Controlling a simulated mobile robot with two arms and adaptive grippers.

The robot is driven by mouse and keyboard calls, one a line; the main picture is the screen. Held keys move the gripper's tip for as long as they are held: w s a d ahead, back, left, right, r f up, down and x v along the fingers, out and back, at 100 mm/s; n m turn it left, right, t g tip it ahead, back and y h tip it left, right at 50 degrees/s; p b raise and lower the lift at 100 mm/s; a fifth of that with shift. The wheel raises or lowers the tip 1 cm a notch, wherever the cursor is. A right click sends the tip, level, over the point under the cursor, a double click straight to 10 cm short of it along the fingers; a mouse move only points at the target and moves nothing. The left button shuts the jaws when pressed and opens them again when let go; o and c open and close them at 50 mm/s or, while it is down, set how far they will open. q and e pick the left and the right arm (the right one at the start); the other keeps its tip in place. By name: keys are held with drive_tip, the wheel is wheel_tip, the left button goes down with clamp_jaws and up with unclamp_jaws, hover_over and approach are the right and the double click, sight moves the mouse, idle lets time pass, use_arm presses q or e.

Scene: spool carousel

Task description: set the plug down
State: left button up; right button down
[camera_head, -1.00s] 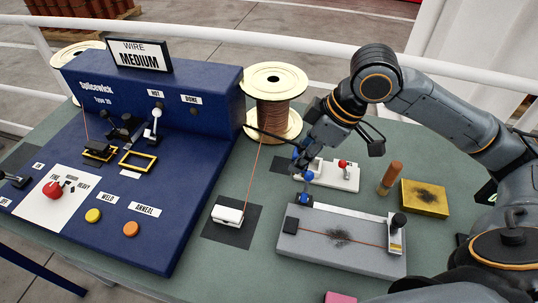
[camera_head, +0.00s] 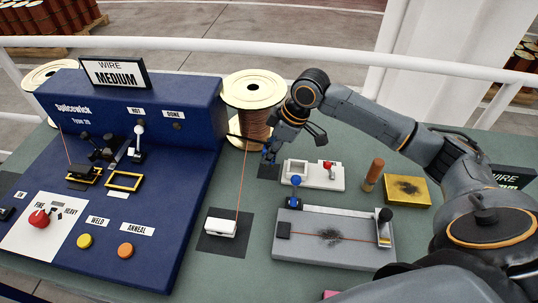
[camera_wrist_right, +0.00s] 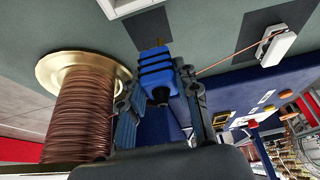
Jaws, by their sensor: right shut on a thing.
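The blue plug (camera_wrist_right: 154,68) is ribbed and sits between the fingers of my right gripper (camera_wrist_right: 160,105) in the right wrist view. My right gripper (camera_head: 268,155) is shut on it in the head view, where only a little of the plug shows. The plug is over or at a dark square pad (camera_head: 266,172), which also shows in the wrist view (camera_wrist_right: 147,27). I cannot tell whether the plug touches the pad. My left gripper is not in view.
A copper wire spool (camera_head: 253,92) stands just behind the gripper. A grey fixture (camera_head: 330,262) lies in front. A white clamp (camera_head: 221,227) on a dark pad and the blue machine (camera_head: 150,190) are left.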

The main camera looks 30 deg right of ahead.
drive_tip(key=shift+w+f, duration=0.2)
drive_tip(key=shift+f, duration=0.05)
wheel_tip(320, 180, down, 3)
drive_tip(key=shift+w+p, duration=0.1)
drive_tip(key=shift+p, duration=0.6)
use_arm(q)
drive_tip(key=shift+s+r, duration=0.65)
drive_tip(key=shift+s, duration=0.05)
use_arm(e)
drive_tip(key=shift+d+f, duration=0.1)
drive_tip(key=shift+f, duration=0.1)
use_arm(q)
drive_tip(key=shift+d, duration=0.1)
use_arm(e)
drive_tip(key=c, duration=1)
unclamp_jaws()
drive_tip(key=shift+f, duration=0.15)
